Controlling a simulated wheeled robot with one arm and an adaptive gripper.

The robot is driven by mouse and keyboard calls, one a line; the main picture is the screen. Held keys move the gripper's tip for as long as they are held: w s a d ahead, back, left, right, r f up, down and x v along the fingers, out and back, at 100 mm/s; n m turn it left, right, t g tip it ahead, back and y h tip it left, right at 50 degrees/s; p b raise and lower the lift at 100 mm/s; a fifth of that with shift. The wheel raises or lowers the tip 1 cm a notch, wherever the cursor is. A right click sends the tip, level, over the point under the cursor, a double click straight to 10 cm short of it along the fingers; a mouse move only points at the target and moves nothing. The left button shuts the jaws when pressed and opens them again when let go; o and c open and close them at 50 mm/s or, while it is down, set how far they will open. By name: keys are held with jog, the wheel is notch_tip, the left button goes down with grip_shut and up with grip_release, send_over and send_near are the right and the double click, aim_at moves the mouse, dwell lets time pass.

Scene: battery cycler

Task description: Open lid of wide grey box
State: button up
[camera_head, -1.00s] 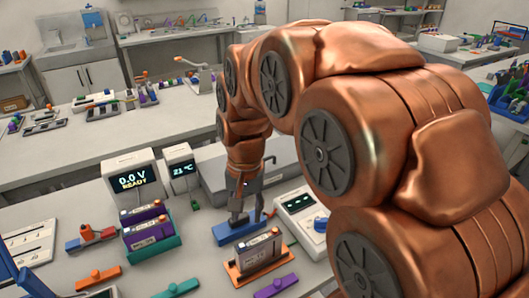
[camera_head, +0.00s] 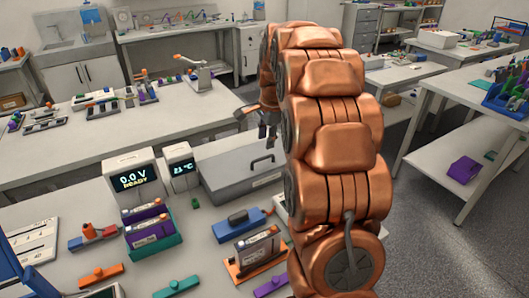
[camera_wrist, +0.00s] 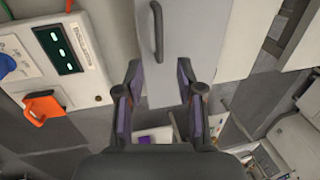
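The wide grey box (camera_head: 225,166) stands at the back of the near bench, right of the two displays, with its lid down. In the wrist view, my gripper (camera_wrist: 157,95) is open and empty. The grey box (camera_wrist: 195,45) and its handle (camera_wrist: 157,32) show beyond the fingertips, the handle towards the top of the picture.
A blue holder (camera_head: 230,232) with a dark piece and an orange tray (camera_head: 236,272) with a battery module stand in front of the box. The voltage display (camera_head: 133,178) and temperature display (camera_head: 182,168) are left of it. A white device (camera_wrist: 60,55) with a green display is nearby.

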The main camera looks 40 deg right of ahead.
aim_at(264, 158)
jog(key=shift+w+f+p, duration=0.2)
jog(key=shift+f+p, duration=0.15)
jog(key=shift+f, duration=0.8)
jog(key=shift+w+f+p, duration=0.25)
jog(key=shift+f+p, duration=0.15)
jog(key=shift+f, duration=0.8)
jog(key=shift+w+f+p, duration=0.2)
jog(key=shift+f+p, duration=0.15)
jog(key=shift+f, duration=0.8)
grip_shut()
